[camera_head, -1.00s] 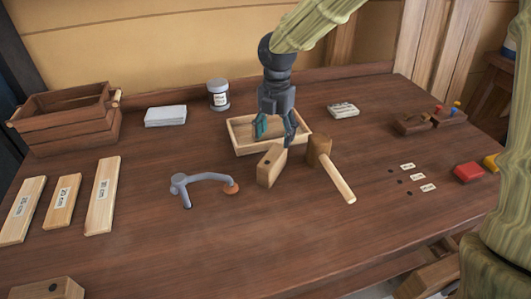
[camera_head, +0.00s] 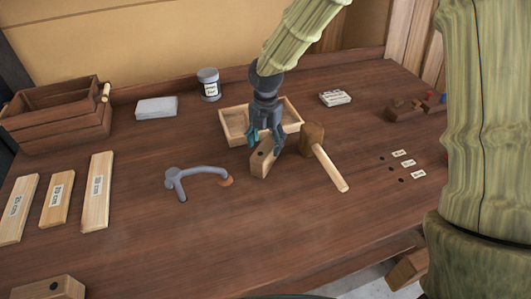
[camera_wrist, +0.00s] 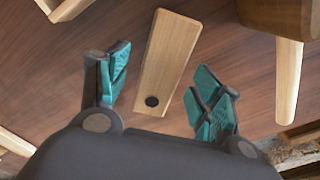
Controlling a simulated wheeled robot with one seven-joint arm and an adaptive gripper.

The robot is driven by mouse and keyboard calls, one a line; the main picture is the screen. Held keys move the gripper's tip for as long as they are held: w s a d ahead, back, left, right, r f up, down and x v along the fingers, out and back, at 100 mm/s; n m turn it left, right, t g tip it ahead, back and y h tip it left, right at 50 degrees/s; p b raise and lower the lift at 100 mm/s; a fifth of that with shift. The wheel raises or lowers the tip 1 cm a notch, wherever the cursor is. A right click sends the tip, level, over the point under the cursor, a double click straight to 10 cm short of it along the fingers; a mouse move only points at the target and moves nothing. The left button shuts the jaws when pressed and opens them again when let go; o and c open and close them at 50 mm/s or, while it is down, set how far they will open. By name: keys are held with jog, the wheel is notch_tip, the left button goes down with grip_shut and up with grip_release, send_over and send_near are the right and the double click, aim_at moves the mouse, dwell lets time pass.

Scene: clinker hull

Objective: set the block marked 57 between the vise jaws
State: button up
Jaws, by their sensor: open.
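A light wooden block (camera_head: 263,162) with a dark round spot at one end stands on the bench, in front of a shallow wooden tray. No 57 is readable on it. My gripper (camera_head: 266,140) is open right over this block. In the wrist view the block (camera_wrist: 170,55) lies between and beyond the teal fingers of my gripper (camera_wrist: 160,70), with clearance on both sides. I cannot make out the vise jaws for certain in either view.
The shallow tray (camera_head: 235,125) is just behind the block, and a mallet (camera_head: 325,160) is close on its right. A grey holdfast (camera_head: 180,178) lies to the left. Labelled boards (camera_head: 97,190) lie farther left. The bench front is mostly clear.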

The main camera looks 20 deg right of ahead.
jog(key=shift+f, duration=1.15)
jog(key=c, duration=1.4)
jog(key=shift+c, duration=0.2)
jog(key=shift+r, duration=0.15)
